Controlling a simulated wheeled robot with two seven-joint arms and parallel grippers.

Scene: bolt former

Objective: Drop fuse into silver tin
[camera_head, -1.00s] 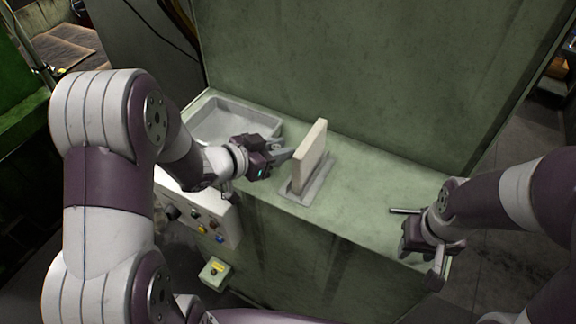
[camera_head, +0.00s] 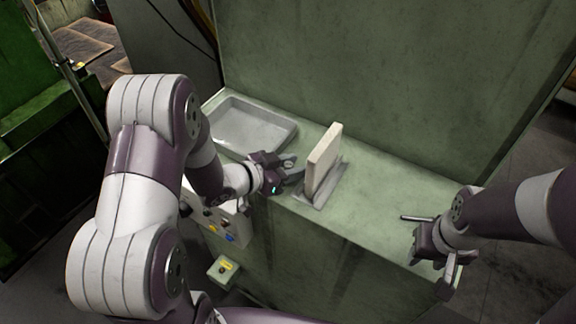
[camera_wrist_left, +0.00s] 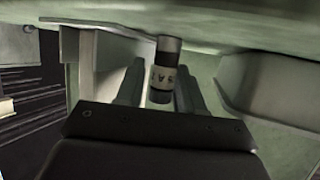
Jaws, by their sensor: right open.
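My left gripper (camera_head: 291,172) is over the counter, between a grey metal tray and an upright pale board. In the left wrist view, a small fuse (camera_wrist_left: 163,70) with a pale lettered band and dark ends stands between the fingers. The fingers appear shut on it. The fuse is too small to make out clearly in the head view. The shallow silver-grey tray (camera_head: 285,136), the only tin-like container in view, lies behind and left of this gripper; I see nothing in it. My right gripper (camera_head: 430,268) is open at the counter's right front edge.
The pale board (camera_head: 323,160) stands in a grey base (camera_head: 325,194) close to the right of my left gripper. A button panel (camera_head: 222,222) is on the counter's front.

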